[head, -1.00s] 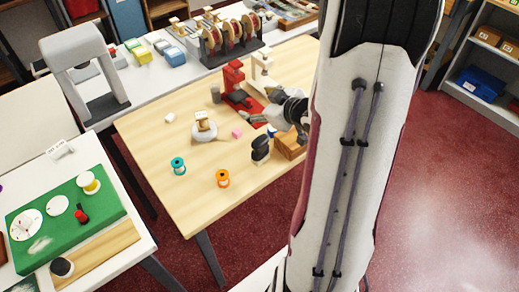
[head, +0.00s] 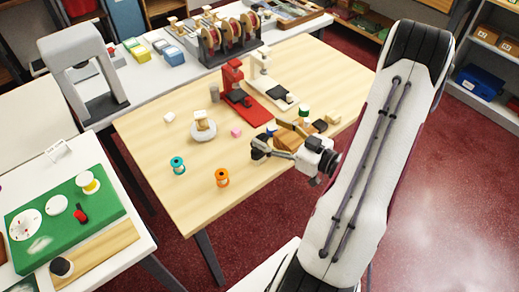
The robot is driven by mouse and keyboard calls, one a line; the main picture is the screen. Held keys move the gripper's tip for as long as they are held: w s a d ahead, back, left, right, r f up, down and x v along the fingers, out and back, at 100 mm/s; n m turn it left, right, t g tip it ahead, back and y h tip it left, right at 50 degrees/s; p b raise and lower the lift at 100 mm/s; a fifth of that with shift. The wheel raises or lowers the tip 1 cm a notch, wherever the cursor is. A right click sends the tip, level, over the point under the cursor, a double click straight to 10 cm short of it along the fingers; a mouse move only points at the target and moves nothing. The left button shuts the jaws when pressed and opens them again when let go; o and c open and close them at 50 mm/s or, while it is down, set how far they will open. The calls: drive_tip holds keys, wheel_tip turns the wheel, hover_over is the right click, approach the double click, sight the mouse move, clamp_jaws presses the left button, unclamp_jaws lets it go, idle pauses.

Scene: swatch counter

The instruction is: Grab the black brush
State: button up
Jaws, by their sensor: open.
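I cannot pick out the black brush with certainty. My gripper (head: 259,149) is open, low over the right front part of the wooden table, with its dark fingers pointing left. Nothing shows between the fingers. Behind it is a brown wooden block or box (head: 287,138), partly hidden by my gripper. A small dark piece (head: 320,125) lies beside this box, too small to name. My gripper is to the right of an orange spool (head: 222,178) and apart from it.
A red press (head: 233,80) and a white press (head: 262,75) stand behind.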

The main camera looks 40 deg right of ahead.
sight(260, 138)
drive_tip(key=shift+m+t, duration=0.3)
drive_tip(key=shift+t, duration=0.4)
drive_tip(key=s+f, duration=0.1)
drive_tip(key=s, duration=0.1)
drive_tip(key=s+f, duration=0.2)
drive_tip(key=shift+a, duration=0.1)
drive_tip(key=shift+s+a+f, duration=0.1)
drive_tip(key=shift+s+f, duration=0.25)
drive_tip(key=shift+s, duration=0.1)
drive_tip(key=shift+w, duration=0.15)
drive_tip(key=shift+w+a, duration=0.25)
drive_tip(key=shift+w, duration=0.9)
drive_tip(key=shift+w+a+r, duration=0.1)
drive_tip(key=shift+w+a, duration=0.25)
drive_tip(key=shift+w, duration=0.45)
drive_tip(key=shift+w+a+r, duration=0.1)
drive_tip(key=shift+w+a, duration=0.2)
drive_tip(key=shift+w, duration=0.45)
drive_tip(key=shift+w+a, duration=0.1)
drive_tip(key=shift+w, duration=0.85)
